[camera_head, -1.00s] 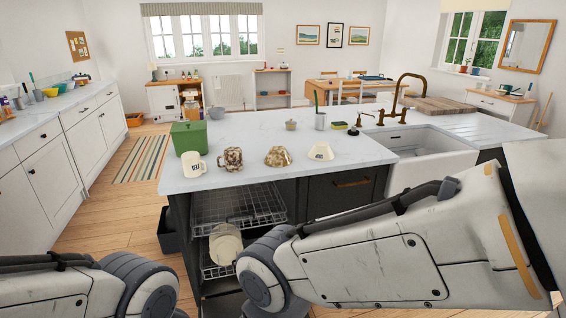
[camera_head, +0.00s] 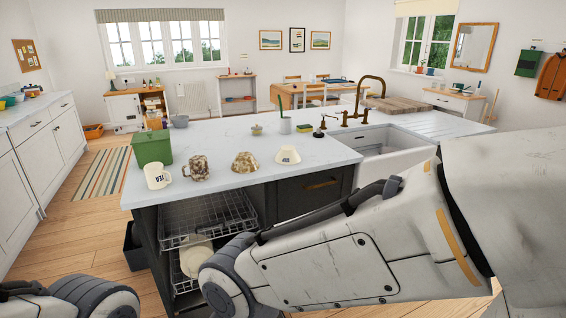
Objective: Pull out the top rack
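My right arm crosses the lower right of the view and covers part of the lower rack. My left arm shows only at the bottom left corner. Neither gripper is in view.
A dark bin (camera_head: 134,246) stands left of the island.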

